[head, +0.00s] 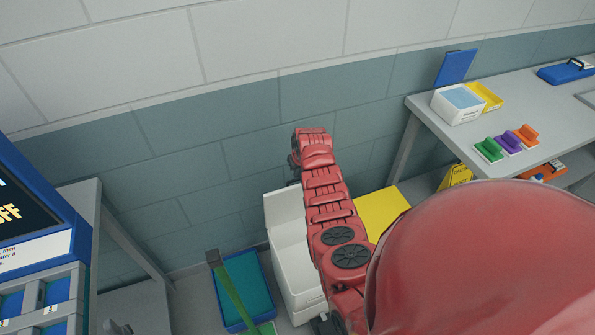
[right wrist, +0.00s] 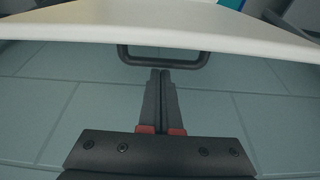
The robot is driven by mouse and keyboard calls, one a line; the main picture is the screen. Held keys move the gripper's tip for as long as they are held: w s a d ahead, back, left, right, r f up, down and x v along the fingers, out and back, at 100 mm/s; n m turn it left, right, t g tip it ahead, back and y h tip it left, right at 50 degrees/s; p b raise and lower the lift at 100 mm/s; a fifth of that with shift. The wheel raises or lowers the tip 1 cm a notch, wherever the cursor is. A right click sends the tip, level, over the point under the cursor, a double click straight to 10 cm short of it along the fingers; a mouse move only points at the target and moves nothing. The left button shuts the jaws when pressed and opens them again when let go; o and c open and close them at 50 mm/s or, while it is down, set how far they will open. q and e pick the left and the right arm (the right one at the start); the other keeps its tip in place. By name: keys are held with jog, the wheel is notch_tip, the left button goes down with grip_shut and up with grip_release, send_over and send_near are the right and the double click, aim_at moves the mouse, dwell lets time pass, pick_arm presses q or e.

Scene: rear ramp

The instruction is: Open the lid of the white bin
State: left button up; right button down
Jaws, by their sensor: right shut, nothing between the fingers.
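The white bin (head: 295,275) stands on the floor by the wall, partly hidden by my right arm. Its lid (head: 283,206) stands raised at the back, roughly upright. In the right wrist view the lid (right wrist: 200,27) is a broad pale panel across the top, with a dark bar handle (right wrist: 163,59) at its edge. My right gripper (head: 293,166) is above the lid's top edge, against the wall. In the right wrist view the right gripper (right wrist: 162,75) is shut and empty, its tips close to the handle; I cannot tell whether they touch. My left gripper is not visible.
A blue bin (head: 236,318) with a green strap stands left of the white bin. A yellow surface (head: 385,207) lies to its right. A grey table (head: 480,135) with boxes and coloured blocks stands right. A blue display (head: 30,215) stands left. The wall is close behind the lid.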

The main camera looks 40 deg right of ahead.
jog(key=shift+t+h, duration=0.3)
jog(key=shift+t, duration=0.5)
jog(key=s+p, duration=0.1)
jog(key=s, duration=0.1)
jog(key=s+p, duration=0.1)
jog(key=s, duration=0.1)
jog(key=shift+a+f+p, duration=0.1)
jog(key=shift+a+p, duration=0.3)
jog(key=shift+s+a, duration=0.15)
jog(key=shift+s, duration=0.2)
